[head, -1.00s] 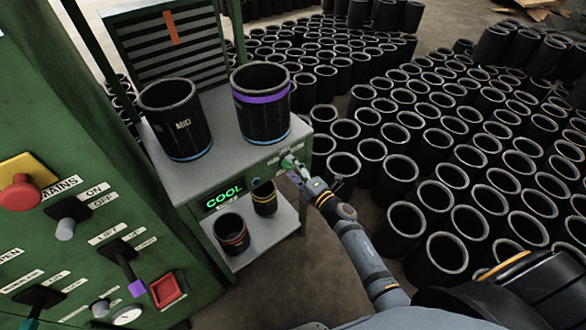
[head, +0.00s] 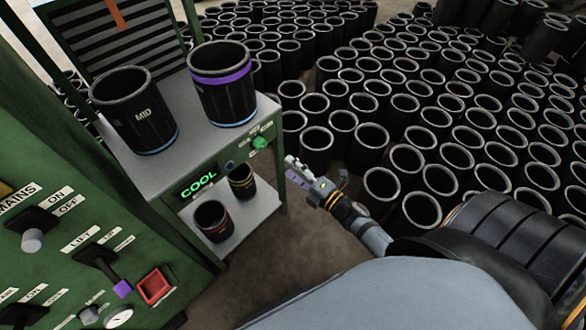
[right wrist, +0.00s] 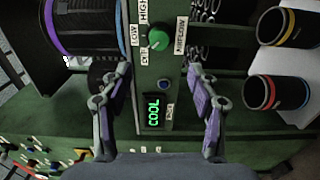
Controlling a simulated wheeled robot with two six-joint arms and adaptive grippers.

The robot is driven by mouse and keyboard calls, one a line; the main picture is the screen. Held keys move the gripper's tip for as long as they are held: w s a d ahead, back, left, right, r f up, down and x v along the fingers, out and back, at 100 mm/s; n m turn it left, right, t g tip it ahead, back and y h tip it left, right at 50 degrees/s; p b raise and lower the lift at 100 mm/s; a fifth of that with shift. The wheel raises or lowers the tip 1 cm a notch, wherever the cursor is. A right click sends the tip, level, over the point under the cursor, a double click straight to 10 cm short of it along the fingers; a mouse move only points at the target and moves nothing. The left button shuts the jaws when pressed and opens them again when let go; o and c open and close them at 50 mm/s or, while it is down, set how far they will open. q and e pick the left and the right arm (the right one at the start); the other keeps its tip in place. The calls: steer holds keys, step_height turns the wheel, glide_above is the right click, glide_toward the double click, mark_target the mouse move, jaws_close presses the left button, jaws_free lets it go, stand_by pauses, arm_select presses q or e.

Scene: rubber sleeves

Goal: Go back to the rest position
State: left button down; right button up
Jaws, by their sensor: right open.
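My right gripper (head: 294,172) is open and empty in the head view, held in free space to the right of the small cooling stand. In the right wrist view its two fingers (right wrist: 158,90) are spread, with the green knob (right wrist: 159,33) and the lit COOL display (right wrist: 153,110) beyond them. In the head view the green knob (head: 260,142) is on the stand's front, apart from the fingertips. The left gripper is not in view.
A MID sleeve (head: 134,112) and a purple-banded sleeve (head: 222,88) stand on the stand top (head: 190,140). Two small sleeves sit on its lower shelf (head: 235,215). A green control panel (head: 60,220) is at left. Many black sleeves (head: 408,160) crowd the floor at right.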

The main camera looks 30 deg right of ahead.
stand_by(0.4)
steer(key=s+d+f+m+g+h+p, duration=0.2)
steer(key=s+d+f+m, duration=0.15)
steer(key=f, duration=0.35)
steer(key=s+d+f+m+g+h+p, duration=0.2)
steer(key=s+f+m+g, duration=0.1)
steer(key=f+m, duration=0.3)
steer(key=s+d+f+m+g+h+p, duration=0.2)
steer(key=s+d+f+m+h, duration=0.15)
steer(key=f, duration=0.55)
steer(key=s+a+f+m+g+p, duration=0.1)
steer(key=s+f+m+g, duration=0.3)
steer(key=s, duration=0.9)
steer(key=s+a+f+m+g+p, duration=0.1)
steer(key=s+f+m+g+p, duration=0.2)
steer(key=s+f, duration=0.4)
steer(key=s+m+g, duration=0.1)
steer(key=s+m, duration=0.1)
steer(key=s, duration=0.4)
steer(key=shift+s+a+f+g+p, duration=0.2)
steer(key=shift+f+g+p, duration=0.1)
steer(key=shift+g, duration=0.1)
steer(key=shift+y, duration=0.25)
